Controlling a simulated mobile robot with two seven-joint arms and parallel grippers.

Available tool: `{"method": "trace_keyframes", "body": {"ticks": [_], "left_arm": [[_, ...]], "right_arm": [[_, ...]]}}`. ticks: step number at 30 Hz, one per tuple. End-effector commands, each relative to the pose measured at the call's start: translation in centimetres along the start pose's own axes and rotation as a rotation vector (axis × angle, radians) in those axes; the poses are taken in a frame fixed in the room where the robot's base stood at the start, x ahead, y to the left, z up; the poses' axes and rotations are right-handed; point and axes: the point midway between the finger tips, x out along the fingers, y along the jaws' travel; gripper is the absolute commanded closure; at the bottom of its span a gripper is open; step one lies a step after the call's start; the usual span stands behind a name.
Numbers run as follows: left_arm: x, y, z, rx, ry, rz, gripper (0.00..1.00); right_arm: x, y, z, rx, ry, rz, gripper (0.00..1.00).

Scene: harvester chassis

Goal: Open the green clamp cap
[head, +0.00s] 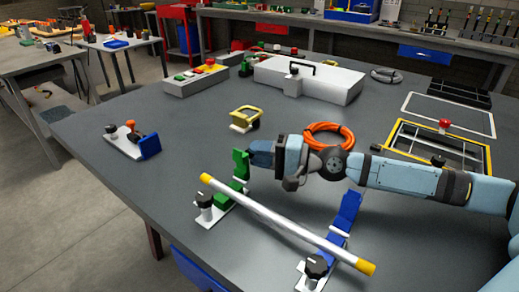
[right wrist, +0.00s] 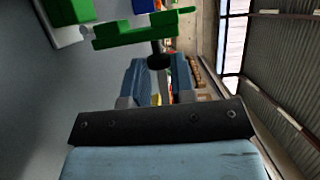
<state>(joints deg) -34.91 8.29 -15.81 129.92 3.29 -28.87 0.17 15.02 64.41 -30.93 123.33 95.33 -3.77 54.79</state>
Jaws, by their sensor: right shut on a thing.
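The green clamp cap (head: 240,164) stands raised at the back end of the green clamp (head: 222,201), which has a white plate and a black knob (head: 204,199). Green clamp parts (right wrist: 135,30) also show at the top of the right wrist view. My right gripper (head: 254,158) comes in from the right and is shut on the green cap, near its upper part; its fingers hide some of the contact. My left gripper is not in view.
A white rod (head: 270,220) with yellow ends lies across the green clamp and the blue clamp, whose blue cap (head: 346,210) is also raised. An orange cable coil (head: 328,135) lies behind my right arm. A yellow bracket (head: 244,117) stands behind the green clamp.

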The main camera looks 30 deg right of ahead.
Motion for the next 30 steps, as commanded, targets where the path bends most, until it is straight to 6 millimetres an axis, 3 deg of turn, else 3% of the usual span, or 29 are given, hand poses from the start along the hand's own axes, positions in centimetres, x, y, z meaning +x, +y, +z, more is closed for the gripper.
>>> {"method": "trace_keyframes", "body": {"ticks": [11,12,15,24,30], "left_arm": [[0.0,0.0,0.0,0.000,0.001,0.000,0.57],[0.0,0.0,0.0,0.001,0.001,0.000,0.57],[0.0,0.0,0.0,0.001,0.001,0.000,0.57],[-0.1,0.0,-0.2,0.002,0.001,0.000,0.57],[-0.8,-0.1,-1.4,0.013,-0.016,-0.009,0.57]], "right_arm": [[0.0,0.0,-0.1,0.001,0.003,-0.003,1.00],[0.0,0.0,-0.1,0.001,0.003,-0.003,0.69],[0.0,0.0,0.0,0.001,0.003,-0.003,0.50],[0.0,-0.2,0.0,0.001,0.002,-0.003,0.50],[-0.1,-2.7,-0.1,0.000,0.002,-0.003,0.50]]}}
